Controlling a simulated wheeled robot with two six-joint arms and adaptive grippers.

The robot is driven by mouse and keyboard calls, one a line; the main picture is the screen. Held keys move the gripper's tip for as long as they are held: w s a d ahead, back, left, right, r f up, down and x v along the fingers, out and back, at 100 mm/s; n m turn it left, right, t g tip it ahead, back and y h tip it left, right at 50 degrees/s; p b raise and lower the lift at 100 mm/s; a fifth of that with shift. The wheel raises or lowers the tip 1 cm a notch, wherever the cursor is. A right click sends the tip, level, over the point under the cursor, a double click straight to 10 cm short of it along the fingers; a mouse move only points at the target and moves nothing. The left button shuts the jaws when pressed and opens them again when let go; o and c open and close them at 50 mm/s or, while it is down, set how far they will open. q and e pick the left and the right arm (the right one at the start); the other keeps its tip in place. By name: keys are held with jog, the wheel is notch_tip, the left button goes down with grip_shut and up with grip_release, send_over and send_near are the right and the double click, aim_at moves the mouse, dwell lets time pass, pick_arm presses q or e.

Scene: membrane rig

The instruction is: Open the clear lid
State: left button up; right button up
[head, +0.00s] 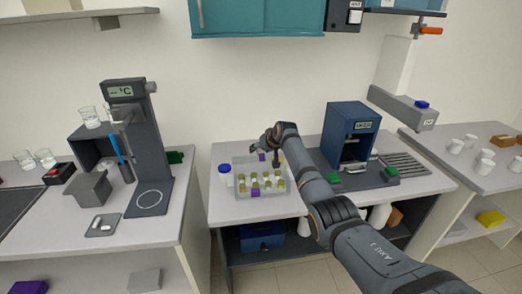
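A clear box (240,191) with several yellow-green-capped vials (254,184) stands on the middle bench. I cannot make out whether its clear lid is a separate panel lying over the vials. A purple tab (255,193) shows at the box's front edge and another (262,156) at its back edge. My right gripper (276,158) is over the back part of the box, pointing down. It is small and dark, and I cannot tell whether its fingers touch the box or are open. My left gripper is not in view.
A white bottle with a blue cap (225,174) stands left of the box. A dark blue device (351,134) stands to the right, behind my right arm. A grey stand with a °C display (139,145) is on the left bench. A teal cabinet (256,17) hangs above.

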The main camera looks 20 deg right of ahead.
jog(key=a+v, duration=0.1)
jog(key=v, duration=1.1)
jog(key=shift+d, duration=0.5)
jog(key=shift+c, duration=0.2)
